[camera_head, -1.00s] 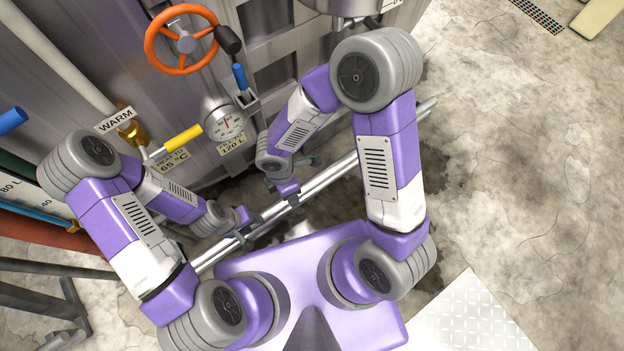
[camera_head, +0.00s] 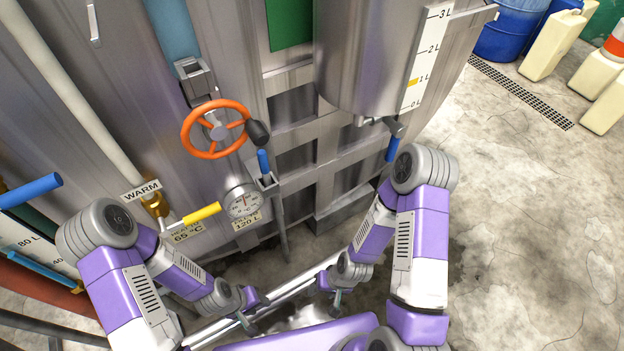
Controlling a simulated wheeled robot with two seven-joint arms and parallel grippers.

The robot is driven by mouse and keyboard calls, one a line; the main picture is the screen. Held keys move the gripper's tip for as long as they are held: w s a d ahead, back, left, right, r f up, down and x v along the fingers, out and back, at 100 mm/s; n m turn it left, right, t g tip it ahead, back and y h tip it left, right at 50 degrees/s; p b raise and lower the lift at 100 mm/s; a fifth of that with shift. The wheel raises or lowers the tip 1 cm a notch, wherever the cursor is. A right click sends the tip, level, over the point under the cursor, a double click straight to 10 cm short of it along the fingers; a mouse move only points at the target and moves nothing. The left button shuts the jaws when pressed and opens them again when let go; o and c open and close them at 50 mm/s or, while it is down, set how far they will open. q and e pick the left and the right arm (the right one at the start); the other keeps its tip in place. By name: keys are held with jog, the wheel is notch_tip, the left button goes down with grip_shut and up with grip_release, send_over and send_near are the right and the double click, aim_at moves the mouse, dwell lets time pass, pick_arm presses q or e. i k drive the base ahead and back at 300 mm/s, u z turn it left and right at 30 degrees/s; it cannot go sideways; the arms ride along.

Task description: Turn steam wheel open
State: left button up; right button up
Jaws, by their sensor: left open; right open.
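The steam wheel is an orange handwheel (camera_head: 186,140) with a grey hub and a black knob at its right side. It is mounted on the front of the steel machine in the head view. My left gripper (camera_head: 247,324) is low in the picture, below the wheel and the round gauge, open and apart from the wheel. My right gripper (camera_head: 338,303) is to the right of it, also low, open and empty. Both grippers are small in view and neither touches the wheel.
A round gauge (camera_head: 243,203) and a yellow-handled valve (camera_head: 202,214) sit below the wheel. A blue-handled lever (camera_head: 263,161) is close to its right. A steel tank with a scale (camera_head: 425,60) hangs at upper right.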

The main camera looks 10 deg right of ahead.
aim_at(217, 131)
jog(key=u, duration=1.3)
jog(key=k, duration=0.75)
jog(key=z, duration=0.7)
jog(key=i, duration=0.35)
